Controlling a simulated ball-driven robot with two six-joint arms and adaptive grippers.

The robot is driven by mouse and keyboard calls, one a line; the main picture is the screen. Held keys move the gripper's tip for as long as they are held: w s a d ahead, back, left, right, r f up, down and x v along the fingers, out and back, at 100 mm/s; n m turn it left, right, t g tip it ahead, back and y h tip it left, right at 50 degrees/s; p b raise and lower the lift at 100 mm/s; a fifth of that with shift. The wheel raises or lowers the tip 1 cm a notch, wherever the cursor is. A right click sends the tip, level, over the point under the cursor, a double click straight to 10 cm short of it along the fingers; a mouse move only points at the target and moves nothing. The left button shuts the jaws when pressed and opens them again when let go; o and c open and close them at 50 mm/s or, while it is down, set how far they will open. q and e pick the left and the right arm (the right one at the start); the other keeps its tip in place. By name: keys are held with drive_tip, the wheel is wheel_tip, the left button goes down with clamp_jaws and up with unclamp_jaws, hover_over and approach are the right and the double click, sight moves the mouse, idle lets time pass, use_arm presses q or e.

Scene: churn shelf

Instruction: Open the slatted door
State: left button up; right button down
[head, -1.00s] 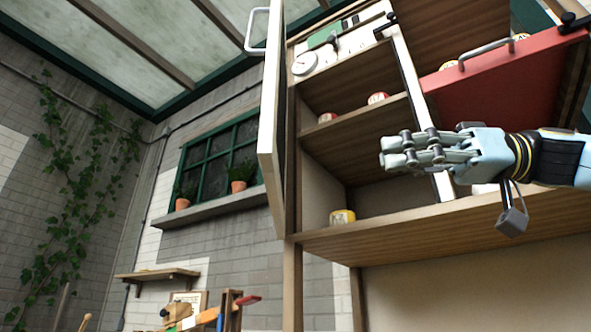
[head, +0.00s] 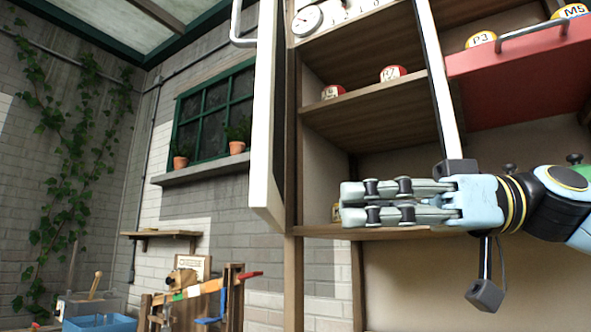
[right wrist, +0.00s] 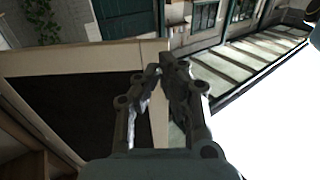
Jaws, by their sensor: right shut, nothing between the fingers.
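A pale door (head: 264,150) stands swung out at the left side of the shelf unit, seen nearly edge-on, with a white bar handle (head: 236,25) on its left face. Slats cannot be made out from this angle. My right gripper (head: 345,204) is shut and empty in front of the lower shelf, fingers pointing left toward the door, with a visible gap between them in the head view. In the right wrist view, the fingertips (right wrist: 165,78) appear in front of a cream frame (right wrist: 95,58) with a dark panel; contact cannot be told. My left gripper is not in view.
A red flap (head: 520,75) with a grey bar handle juts out at the upper right. Several labelled round tins, including one red-topped tin (head: 393,74), stand on the shelves. A wall ledge (head: 200,172) with potted plants lies left of the door.

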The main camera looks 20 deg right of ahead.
sight(268, 207)
drive_tip(key=p+x, duration=0.2)
drive_tip(key=x, duration=0.1)
drive_tip(key=p+x, duration=0.1)
drive_tip(key=x, duration=0.1)
drive_tip(key=shift+r, duration=0.25)
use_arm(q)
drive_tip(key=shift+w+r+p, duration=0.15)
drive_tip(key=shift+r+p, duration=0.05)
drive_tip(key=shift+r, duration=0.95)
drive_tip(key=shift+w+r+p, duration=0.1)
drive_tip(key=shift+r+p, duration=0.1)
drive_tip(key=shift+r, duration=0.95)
use_arm(e)
drive_tip(key=shift+x, duration=1.05)
drive_tip(key=shift+f, duration=0.25)
